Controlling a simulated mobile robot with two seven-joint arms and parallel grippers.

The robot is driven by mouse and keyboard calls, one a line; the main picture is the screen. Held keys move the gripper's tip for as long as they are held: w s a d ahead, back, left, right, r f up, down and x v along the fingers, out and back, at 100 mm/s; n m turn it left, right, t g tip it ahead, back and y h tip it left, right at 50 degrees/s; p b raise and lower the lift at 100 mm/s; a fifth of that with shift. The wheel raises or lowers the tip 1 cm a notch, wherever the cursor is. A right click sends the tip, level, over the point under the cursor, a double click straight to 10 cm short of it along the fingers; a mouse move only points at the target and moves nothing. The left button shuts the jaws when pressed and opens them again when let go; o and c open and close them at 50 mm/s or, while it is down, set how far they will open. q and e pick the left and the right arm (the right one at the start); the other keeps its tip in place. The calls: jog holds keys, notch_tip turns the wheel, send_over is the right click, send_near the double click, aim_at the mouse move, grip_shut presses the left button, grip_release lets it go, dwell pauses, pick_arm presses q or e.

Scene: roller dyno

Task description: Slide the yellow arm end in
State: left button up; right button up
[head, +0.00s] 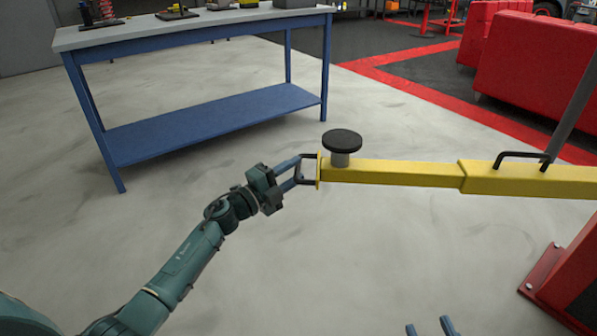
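The yellow arm (390,171) runs across the right half of the head view. A thinner end section slides into a thicker yellow sleeve (530,181). A round black pad (342,139) stands on its left end, and a dark loop handle (301,170) sticks out from the end plate. My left gripper (295,172) is at this handle, its two fingers spread apart with a visible gap. Whether they touch the handle is too small to tell. My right gripper (429,328) shows only its two separated fingertips at the bottom edge, empty and away from the yellow arm.
A blue workbench (205,122) with a grey top stands at the back left. A red post with a base plate (550,278) is at the lower right. A black handle (522,156) sits on the sleeve. Red cabinets (540,60) stand behind. The grey floor around the arm is clear.

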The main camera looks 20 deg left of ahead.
pick_arm(q)
jog(key=shift+x, duration=1.1)
grip_shut()
